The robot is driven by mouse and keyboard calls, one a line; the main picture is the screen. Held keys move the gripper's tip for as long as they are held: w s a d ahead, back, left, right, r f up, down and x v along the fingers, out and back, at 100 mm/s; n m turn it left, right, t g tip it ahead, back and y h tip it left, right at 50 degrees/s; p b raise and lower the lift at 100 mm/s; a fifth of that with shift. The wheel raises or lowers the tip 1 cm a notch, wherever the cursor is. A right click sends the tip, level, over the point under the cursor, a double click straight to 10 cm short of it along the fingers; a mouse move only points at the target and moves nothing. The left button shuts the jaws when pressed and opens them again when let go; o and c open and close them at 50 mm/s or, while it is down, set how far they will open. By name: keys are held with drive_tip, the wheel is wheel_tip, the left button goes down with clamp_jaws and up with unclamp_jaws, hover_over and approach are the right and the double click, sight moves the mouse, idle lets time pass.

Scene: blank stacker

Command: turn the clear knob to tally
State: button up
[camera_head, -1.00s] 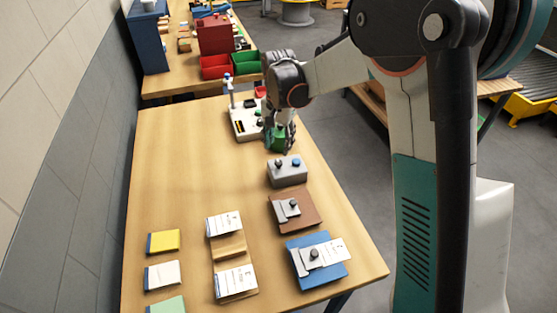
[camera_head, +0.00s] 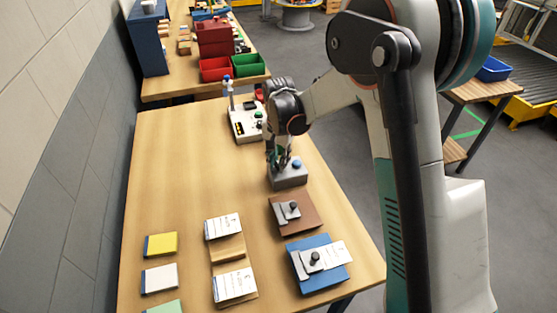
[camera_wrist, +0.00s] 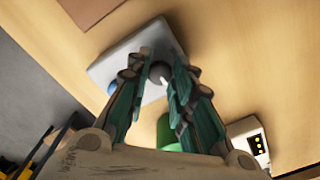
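A grey box (camera_head: 289,178) stands on the table with a dark round knob and a blue button (camera_head: 297,163) on top. In the wrist view the knob (camera_wrist: 160,72) has a pale pointer mark and lies between my fingertips. No lettering is legible on the box (camera_wrist: 135,45), so I cannot read "clear" or "tally". My gripper (camera_head: 279,163) points down over the knob's side of the box and hides the knob in the head view. Its fingers (camera_wrist: 155,68) are apart, with a gap visible beside the knob.
A green object (camera_wrist: 168,133) lies beyond the box, near a white device (camera_head: 243,124) with a post. Nearer are a brown plate (camera_head: 308,222) and a blue plate (camera_head: 328,284) with clamps, and several cards at the left. The table's left middle is clear.

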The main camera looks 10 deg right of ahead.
clamp_jaws()
drive_tip(key=n+b, duration=0.1)
drive_tip(key=n, duration=0.3)
drive_tip(key=shift+n, duration=0.3)
drive_tip(key=n, duration=0.4)
drive_tip(key=shift+n, duration=0.3)
drive_tip(key=n, duration=0.4)
drive_tip(key=shift+b, duration=0.4)
drive_tip(key=shift+n, duration=2.3)
drive_tip(key=o, duration=0.9)
unclamp_jaws()
